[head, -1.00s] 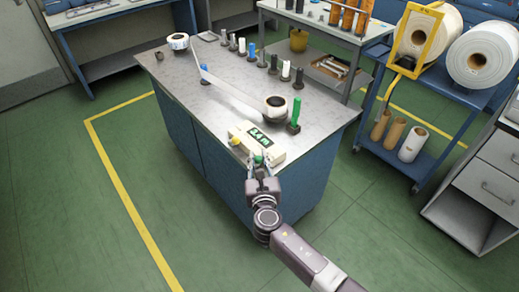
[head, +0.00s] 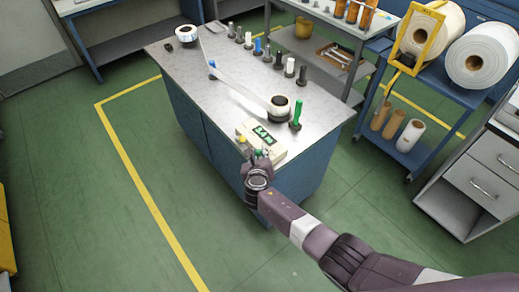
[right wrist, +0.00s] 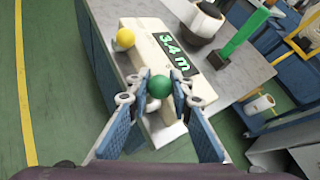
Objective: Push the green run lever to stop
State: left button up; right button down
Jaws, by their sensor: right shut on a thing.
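The green run lever shows as a round green knob (right wrist: 159,87) at the near end of a cream control box (right wrist: 150,50). In the right wrist view my right gripper (right wrist: 160,90) has its fingertips on both sides of the knob, shut on it. The lever's stem is mostly hidden. In the head view the box (head: 262,140) sits at the near corner of the bench, and my right gripper (head: 257,160) is at its front end. The box's dark display (right wrist: 175,52) reads 3.4 m in green. My left gripper is not in view.
A yellow knob (right wrist: 125,38) stands on the box beside the lever. A rewound roll (head: 278,106) and a green post (head: 296,114) stand behind the box. A white web (head: 235,84) stretches across the metal bench (head: 195,70). Green floor is clear at left.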

dwell(0.3)
jog(key=c, duration=1.7)
grip_release()
jog(key=shift+s, duration=0.1)
jog(key=shift+v, duration=5.9)
